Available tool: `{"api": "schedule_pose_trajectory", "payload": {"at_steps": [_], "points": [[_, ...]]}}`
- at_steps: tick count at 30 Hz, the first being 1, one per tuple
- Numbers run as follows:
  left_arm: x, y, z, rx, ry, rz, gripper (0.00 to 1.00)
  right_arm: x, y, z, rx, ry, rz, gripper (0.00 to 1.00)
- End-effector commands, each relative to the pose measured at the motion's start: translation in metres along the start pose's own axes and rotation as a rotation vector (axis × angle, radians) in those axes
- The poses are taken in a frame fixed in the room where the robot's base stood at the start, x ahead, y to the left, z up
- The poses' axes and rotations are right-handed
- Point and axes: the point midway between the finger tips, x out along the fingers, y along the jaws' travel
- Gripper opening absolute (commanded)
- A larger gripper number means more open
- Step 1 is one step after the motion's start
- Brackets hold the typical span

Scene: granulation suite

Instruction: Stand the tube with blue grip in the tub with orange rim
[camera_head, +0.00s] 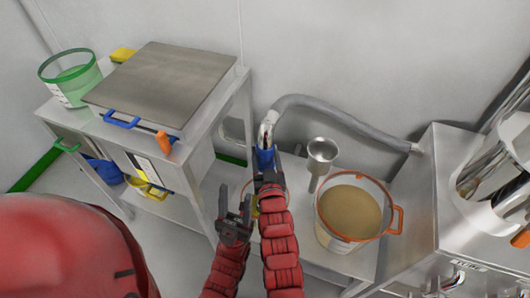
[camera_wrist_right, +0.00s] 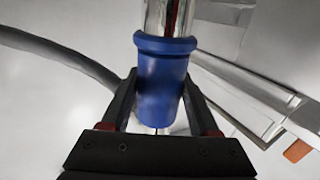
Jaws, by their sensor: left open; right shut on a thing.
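The tube with blue grip is a shiny metal tube with a blue sleeve (camera_head: 265,158), joined at its top to a grey hose. My right gripper (camera_head: 268,172) is shut on the blue grip, which also shows between its fingers in the right wrist view (camera_wrist_right: 162,85). The tube's lower end is hidden behind the gripper and arm. The tub with orange rim (camera_head: 391,207) stands to the right of the tube, holding tan powder. The held grip is outside the tub, to its left. My left gripper (camera_head: 236,203) is open and empty, left of the right gripper.
The grey hose (camera_head: 335,115) arches to a steel cabinet (camera_head: 450,170) at right. A metal funnel (camera_head: 321,152) stands between the tube and the tub. At left, a steel table bears a flat-lidded box (camera_head: 165,80) and a green-rimmed tub (camera_head: 58,77).

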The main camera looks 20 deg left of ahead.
Motion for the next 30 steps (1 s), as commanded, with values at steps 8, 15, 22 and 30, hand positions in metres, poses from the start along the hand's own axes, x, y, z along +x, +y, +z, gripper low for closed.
{"api": "schedule_pose_trajectory", "payload": {"at_steps": [8, 15, 22, 30], "points": [[0.000, 0.000, 0.000, 0.000, 0.000, 0.000, 0.50, 0.000, 0.000, -0.002, 0.000, 0.002, 0.000, 0.78], [0.000, 0.000, 0.000, 0.000, 0.000, 0.000, 0.50, 0.000, 0.000, -0.001, 0.000, 0.001, 0.000, 0.96], [0.003, 0.000, -0.001, 0.000, 0.000, 0.000, 0.50, -0.004, 0.000, -0.001, 0.000, -0.002, -0.001, 0.96], [0.031, -0.002, -0.005, 0.000, 0.000, 0.000, 0.50, -0.048, 0.000, -0.004, -0.001, -0.007, -0.001, 0.96]]}}
